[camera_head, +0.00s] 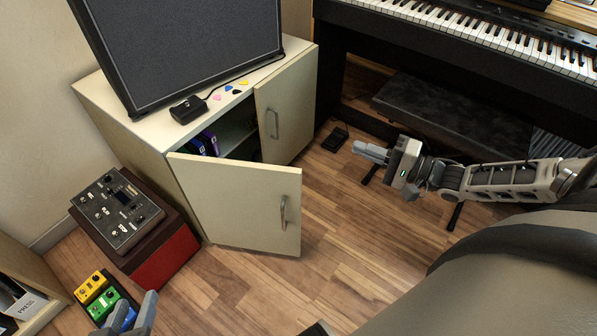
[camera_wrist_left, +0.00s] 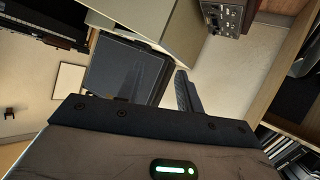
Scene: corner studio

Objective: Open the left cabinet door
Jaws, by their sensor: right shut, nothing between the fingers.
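The cream cabinet (camera_head: 160,140) stands at the left with its left door (camera_head: 235,200) swung out wide, showing dark shelves with purple and blue items inside. A metal handle (camera_head: 283,212) is near the door's free edge. The right door (camera_head: 287,105) looks closed. My left gripper (camera_head: 128,322) is at the bottom edge, below and left of the open door and apart from its handle. Its fingers appear spread; one finger shows in the left wrist view (camera_wrist_left: 183,92). My right gripper (camera_head: 370,152) is shut and empty, above the floor to the right.
A dark amplifier (camera_head: 185,45) sits on the cabinet. A grey effects unit (camera_head: 115,208) rests on a red box (camera_head: 165,260) left of the door. Yellow and green pedals (camera_head: 100,295) lie near my left gripper. A keyboard (camera_head: 470,35) and bench (camera_head: 450,115) are right; floor before the door is clear.

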